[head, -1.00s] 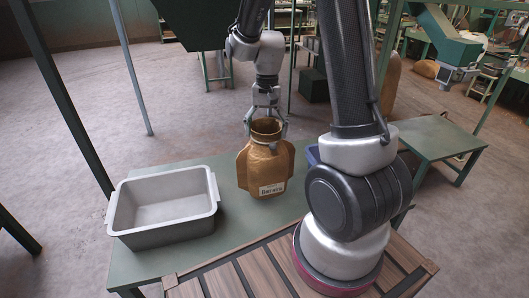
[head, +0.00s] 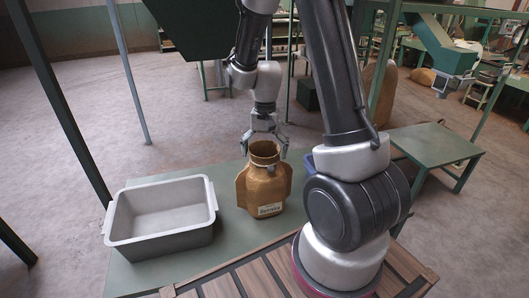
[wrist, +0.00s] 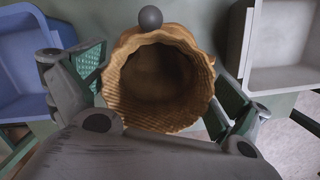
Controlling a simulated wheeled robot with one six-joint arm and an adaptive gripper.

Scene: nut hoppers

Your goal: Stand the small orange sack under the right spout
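The orange-brown sack (head: 264,192), with a pale label on its front, is upright at the green table, right of the grey tub. It also shows from above in the wrist view (wrist: 158,85), its round mouth open and its inside dark. My gripper (head: 265,148) points down over the sack, with one finger on each side of its mouth. In the wrist view the fingers (wrist: 160,95) stand wide apart with the mouth between them. They look open, but whether a pad touches the neck is hard to see. A green hopper (head: 180,25) hangs at the top left; its outlet is out of view.
A grey tub (head: 160,240) stands on the green table (head: 225,255). A blue bin (head: 309,163) is partly hidden behind my arm. A lower green table (head: 435,150) stands to the right. Another green chute (head: 445,50) is farther back. Green posts (head: 70,115) rise around the table.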

